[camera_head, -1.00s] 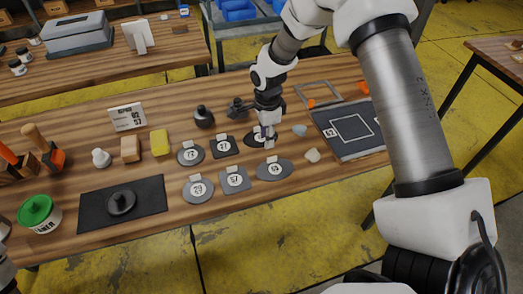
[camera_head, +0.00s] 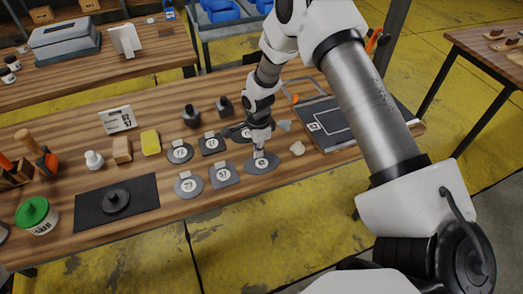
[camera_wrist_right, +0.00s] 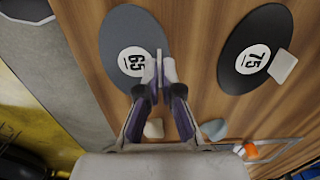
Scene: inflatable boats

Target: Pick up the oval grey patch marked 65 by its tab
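The oval grey patch marked 65 (camera_head: 262,168) lies flat on the wooden table, at the right of the front row of patches. It also shows in the right wrist view (camera_wrist_right: 122,38), with its pale tab (camera_wrist_right: 159,58) seen as a thin upright strip. My right gripper (camera_head: 260,153) is down at this patch, pointing downward. In the right wrist view its fingertips (camera_wrist_right: 160,72) stand close together on either side of the tab. I cannot tell whether they press on it. My left gripper is not in view.
The dark oval patch marked 75 (camera_wrist_right: 246,70) lies close beside, partly behind my gripper in the head view. Other grey patches (camera_head: 224,174) lie to the left. A pale stone-like piece (camera_head: 297,148) and a dark framed board (camera_head: 330,130) are to the right. A black mat (camera_head: 90,212) lies at front left.

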